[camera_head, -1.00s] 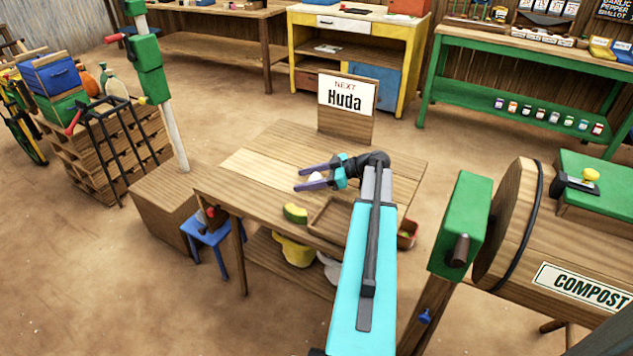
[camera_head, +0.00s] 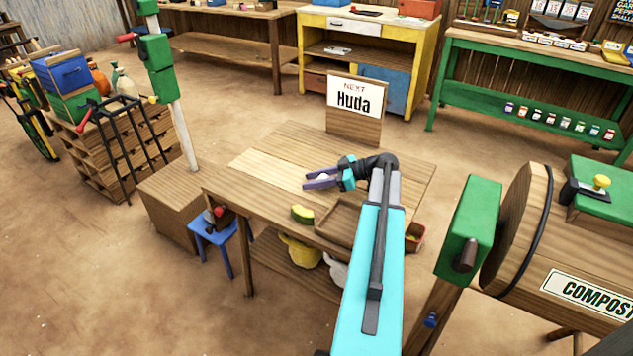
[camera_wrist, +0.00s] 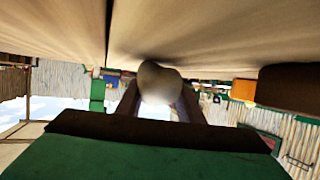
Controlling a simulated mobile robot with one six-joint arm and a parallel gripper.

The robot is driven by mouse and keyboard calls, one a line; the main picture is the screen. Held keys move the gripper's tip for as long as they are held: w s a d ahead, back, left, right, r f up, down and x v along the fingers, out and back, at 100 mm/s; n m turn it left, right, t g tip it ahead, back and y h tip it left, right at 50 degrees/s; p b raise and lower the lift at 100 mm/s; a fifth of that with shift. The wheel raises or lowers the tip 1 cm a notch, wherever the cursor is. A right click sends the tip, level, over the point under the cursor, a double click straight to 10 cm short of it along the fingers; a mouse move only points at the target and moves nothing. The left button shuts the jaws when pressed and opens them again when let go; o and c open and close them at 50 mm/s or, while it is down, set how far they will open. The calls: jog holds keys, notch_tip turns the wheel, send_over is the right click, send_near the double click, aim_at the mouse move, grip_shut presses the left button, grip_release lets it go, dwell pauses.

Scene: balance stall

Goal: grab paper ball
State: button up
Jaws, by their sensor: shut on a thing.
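The paper ball (camera_head: 323,177) is a small white lump between the two purple fingers of my gripper (camera_head: 320,180), over the wooden table (camera_head: 272,150). My gripper is shut on it. In the wrist view the paper ball (camera_wrist: 158,84) shows pale and rounded between the fingers (camera_wrist: 158,105), close to the wooden surface (camera_wrist: 220,35). I cannot tell whether the ball touches the table.
A green and yellow piece (camera_head: 302,214) lies near the table's front edge, left of a wooden tray (camera_head: 338,222). The sign reading Huda (camera_head: 354,108) stands at the back edge. A compost barrel (camera_head: 540,250) is at right. The table's left part is clear.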

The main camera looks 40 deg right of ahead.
jog(key=shift+r, duration=1.35)
jog(key=s+d, duration=0.2)
jog(key=d, duration=0.3)
jog(key=s+d+r+b, duration=0.1)
jog(key=s+d, duration=0.1)
jog(key=d, duration=0.3)
jog(key=s+d+r+b, duration=0.1)
jog(key=s+d, duration=0.1)
jog(key=d, duration=0.2)
jog(key=shift+s+d+r, duration=0.1)
jog(key=shift+s+d, duration=0.05)
jog(key=shift+d, duration=0.25)
jog(key=shift+a, duration=0.1)
